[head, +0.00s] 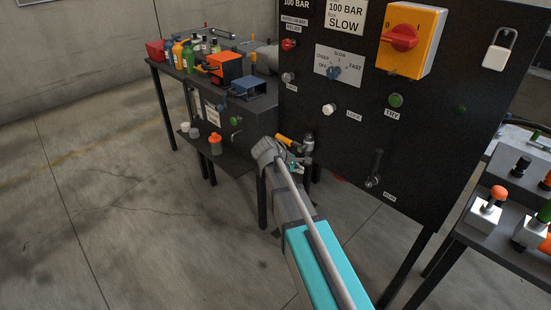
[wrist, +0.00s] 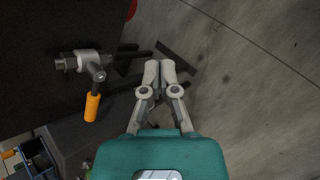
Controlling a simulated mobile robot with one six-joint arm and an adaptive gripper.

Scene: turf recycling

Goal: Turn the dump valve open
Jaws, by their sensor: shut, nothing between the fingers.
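The valve (wrist: 85,62) has a grey metal body and a stem with an orange grip (wrist: 92,107). In the wrist view it stands out from the dark panel, left of my fingers. Its lever points down the picture, across the line of the body. In the head view the valve (head: 308,143) shows at the panel's lower left edge, its orange grip pointing left. My gripper (wrist: 160,68) is shut and empty, apart from the valve with a clear gap. In the head view my arm mostly hides the gripper.
The dark control panel (head: 340,112) carries a red rotary switch (head: 402,38), several knobs and a black lever (head: 375,168). A bench (head: 163,83) with bottles and boxes stands behind left. Another table (head: 470,218) with knobbed blocks stands right. Open concrete floor lies left.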

